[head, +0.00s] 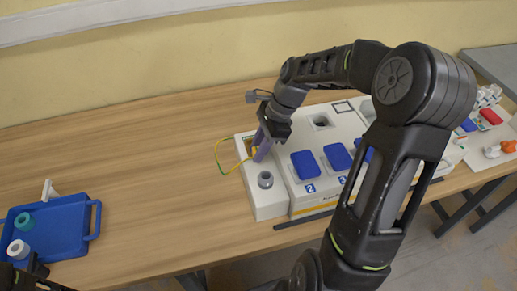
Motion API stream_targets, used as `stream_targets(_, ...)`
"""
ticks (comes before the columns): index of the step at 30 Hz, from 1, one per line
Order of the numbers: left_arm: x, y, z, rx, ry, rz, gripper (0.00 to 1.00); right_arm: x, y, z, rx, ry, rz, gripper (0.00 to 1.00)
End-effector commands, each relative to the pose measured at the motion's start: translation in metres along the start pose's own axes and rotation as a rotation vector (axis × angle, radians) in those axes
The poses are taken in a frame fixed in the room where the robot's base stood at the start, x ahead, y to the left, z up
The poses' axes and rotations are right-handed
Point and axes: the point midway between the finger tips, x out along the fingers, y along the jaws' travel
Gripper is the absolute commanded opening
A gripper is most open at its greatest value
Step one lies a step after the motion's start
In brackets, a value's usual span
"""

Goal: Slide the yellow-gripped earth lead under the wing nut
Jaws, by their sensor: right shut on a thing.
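The earth lead (217,154) is a thin yellow-green loop beside the left end of the white socket box (265,205). Its yellow grip (253,152) shows at the purple fingertips of my right gripper (260,154). My right gripper is shut on this grip, low over the box's back left part. The wing nut cannot be made out; the gripper covers that area. I cannot tell whether the lead's end touches anything. A dark part of my left arm (37,268) shows in the bottom left corner; its jaws are not clear.
The box carries a grey round post (265,180) and several blue socket covers (305,164). A blue tray (64,227) with a teal piece (24,222) and a white piece (19,249) stands at far left. The table (140,150) between tray and box is clear.

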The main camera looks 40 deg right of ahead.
Motion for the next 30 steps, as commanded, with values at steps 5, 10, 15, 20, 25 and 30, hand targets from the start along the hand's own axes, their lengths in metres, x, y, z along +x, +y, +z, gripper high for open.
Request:
stream_targets(5, -0.0034, 0.0013, 0.0000, 0.000, 0.000, 0.000, 0.56, -0.0007, -0.0069, 0.0005, 0.000, 0.000, 0.000, 0.00)
stream_targets(10, -0.0040, 0.0015, 0.0000, 0.000, 0.000, 0.000, 0.56, -0.0003, -0.0100, 0.0000, 0.001, 0.000, 0.000, 0.00)
stream_targets(15, -0.0038, 0.0014, 0.0000, 0.000, 0.000, 0.000, 0.56, -0.0001, -0.0101, -0.0001, 0.001, 0.000, 0.000, 0.00)
stream_targets(20, -0.0038, 0.0014, 0.0000, 0.000, 0.000, 0.000, 0.56, -0.0001, -0.0101, -0.0001, 0.000, 0.000, 0.000, 0.33)
stream_targets(25, -0.0038, 0.0014, 0.0001, 0.000, 0.000, 0.000, 0.56, 0.0000, -0.0100, -0.0001, 0.000, 0.000, 0.000, 0.47)
stream_targets(30, -0.0038, 0.0014, 0.0001, 0.000, 0.000, 0.000, 0.56, -0.0001, -0.0103, -0.0001, 0.000, 0.000, -0.001, 0.49)
